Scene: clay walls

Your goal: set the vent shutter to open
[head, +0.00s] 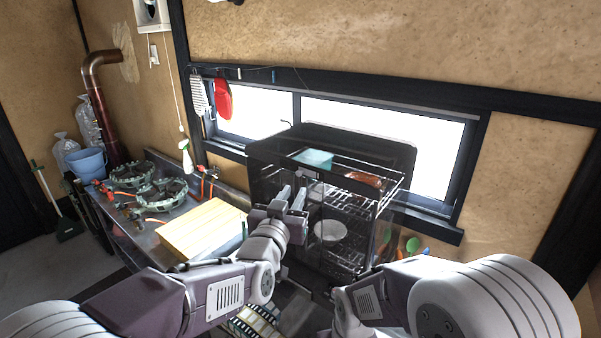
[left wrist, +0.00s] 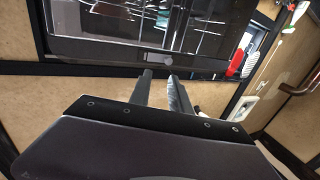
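A white vent housing (head: 152,14) is on the wall at the upper left of the head view, cut by the top edge. A thin pull cord (head: 173,85) hangs from it to a small pale knob (head: 182,128). The shutter's setting cannot be made out. My left gripper (head: 292,198) is in front of the dark glass cabinet, well right of and below the cord. In the left wrist view its two fingers (left wrist: 160,90) stand apart with nothing between them. A pale cord (left wrist: 268,68) shows at the right there. My right gripper is out of view.
The dark glass cabinet (head: 270,165) with dishes stands before the window. A counter holds a wooden board (head: 203,228) and burners (head: 160,195). A spray bottle (head: 186,157) is below the cord; a red mitt (head: 222,99) hangs right of it.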

